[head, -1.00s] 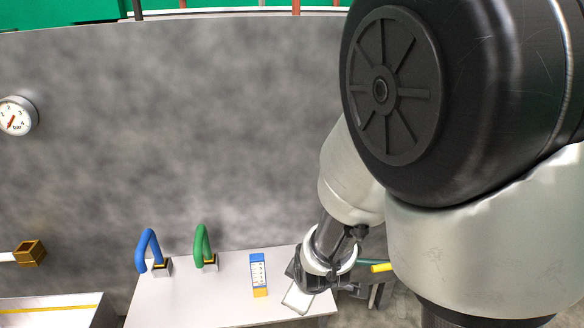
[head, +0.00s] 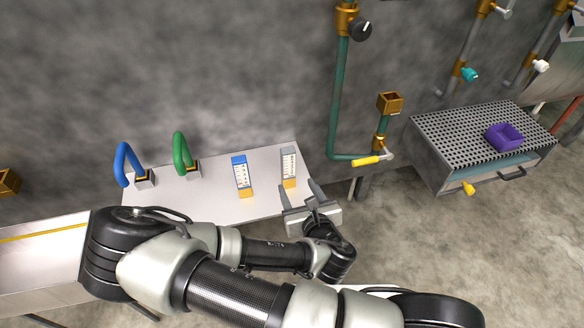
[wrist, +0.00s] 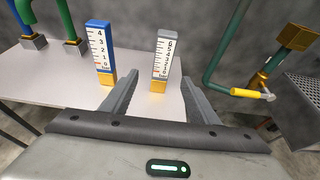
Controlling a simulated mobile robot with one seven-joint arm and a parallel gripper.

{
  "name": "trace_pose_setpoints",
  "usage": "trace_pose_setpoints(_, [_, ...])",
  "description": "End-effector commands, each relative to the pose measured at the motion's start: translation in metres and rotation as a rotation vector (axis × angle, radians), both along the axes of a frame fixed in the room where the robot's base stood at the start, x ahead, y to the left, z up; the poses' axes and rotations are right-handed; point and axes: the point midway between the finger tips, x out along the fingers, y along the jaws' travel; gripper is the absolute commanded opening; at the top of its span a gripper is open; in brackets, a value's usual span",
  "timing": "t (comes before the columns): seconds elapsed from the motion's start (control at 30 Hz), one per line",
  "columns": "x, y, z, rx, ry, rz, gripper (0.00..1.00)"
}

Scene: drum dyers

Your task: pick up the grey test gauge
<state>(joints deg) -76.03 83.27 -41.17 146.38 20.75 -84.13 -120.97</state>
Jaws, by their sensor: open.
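The grey test gauge (head: 289,166) stands upright near the right end of the pale table (head: 215,207). It has a white scale face and a yellow-orange base. In the wrist view the grey gauge (wrist: 162,62) stands ahead of my gripper, between the lines of the two fingers. My gripper (head: 299,190) is open and empty, at the table's front right edge, just short of the gauge. Its two fingers also show in the wrist view (wrist: 158,90). The gauge looks clear of both fingers.
A similar blue gauge (head: 241,176) stands left of the grey one. Blue (head: 131,165) and green (head: 185,155) hooked pipes stand further left. Right are a green wall pipe with a yellow-handled valve (head: 367,161) and a perforated bench (head: 470,135) with a purple tray (head: 503,137).

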Motion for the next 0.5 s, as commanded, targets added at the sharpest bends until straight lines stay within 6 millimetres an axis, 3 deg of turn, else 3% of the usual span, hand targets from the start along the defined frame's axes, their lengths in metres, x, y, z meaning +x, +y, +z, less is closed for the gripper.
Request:
trace_pose_setpoints(0.2, [0.02,0.005,-0.017,0.006,-0.002,-0.004,0.55])
trace_pose_setpoints(0.3, [0.042,0.011,-0.019,0.007,0.0,-0.004,0.55])
trace_pose_setpoints(0.5, [0.052,0.02,-0.027,0.007,-0.003,0.005,0.55])
